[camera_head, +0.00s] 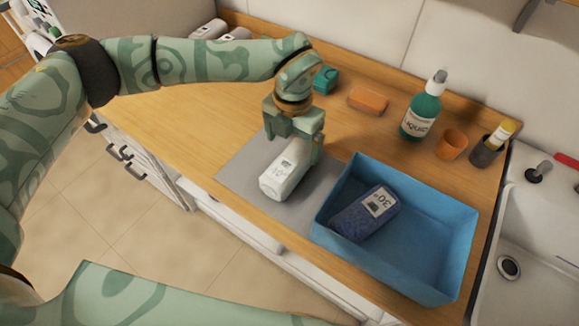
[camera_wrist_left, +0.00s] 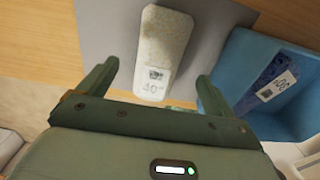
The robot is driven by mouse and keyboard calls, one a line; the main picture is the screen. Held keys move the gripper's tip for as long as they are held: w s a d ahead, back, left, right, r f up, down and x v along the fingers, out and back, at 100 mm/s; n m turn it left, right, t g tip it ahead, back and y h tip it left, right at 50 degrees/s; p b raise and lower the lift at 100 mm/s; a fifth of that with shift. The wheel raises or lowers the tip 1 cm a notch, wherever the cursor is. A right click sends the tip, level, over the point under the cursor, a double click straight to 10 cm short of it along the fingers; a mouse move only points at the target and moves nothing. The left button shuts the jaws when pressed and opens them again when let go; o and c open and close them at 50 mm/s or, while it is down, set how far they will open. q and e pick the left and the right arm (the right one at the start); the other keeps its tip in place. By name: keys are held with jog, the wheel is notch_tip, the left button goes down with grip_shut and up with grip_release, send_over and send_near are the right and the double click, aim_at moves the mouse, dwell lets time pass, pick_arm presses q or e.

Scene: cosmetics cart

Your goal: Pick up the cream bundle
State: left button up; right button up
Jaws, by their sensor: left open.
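The cream bundle (camera_head: 281,177) is a pale block with a printed label, lying on a grey mat (camera_head: 232,174) on the wooden counter. In the left wrist view the cream bundle (camera_wrist_left: 164,45) lies ahead of the jaws, its labelled end nearest them. My left gripper (camera_head: 294,146) is open and points down at the far end of the bundle, which it partly hides. In the left wrist view my left gripper (camera_wrist_left: 158,75) has its fingers spread wider than the bundle, with nothing held. My right gripper is not in view.
A blue bin (camera_head: 425,225) holding a dark blue bundle (camera_head: 352,222) stands close to the right of the mat. Behind are a teal bottle (camera_head: 421,112), an orange cup (camera_head: 453,144), an orange block (camera_head: 368,101) and a teal item (camera_head: 325,80). A sink (camera_head: 535,225) is at right.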

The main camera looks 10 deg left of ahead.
aim_at(289, 160)
pick_arm(q)
notch_tip(289, 160, down, 2)
jog(key=shift+f, duration=0.25)
jog(key=f, duration=0.3)
jog(key=s+f, duration=0.1)
jog(key=f, duration=0.1)
jog(key=shift+a+f+b, duration=0.1)
jog(key=shift+a+b, duration=0.15)
jog(key=shift+b, duration=0.1)
jog(key=shift+f, duration=0.2)
jog(key=c, duration=1.3)
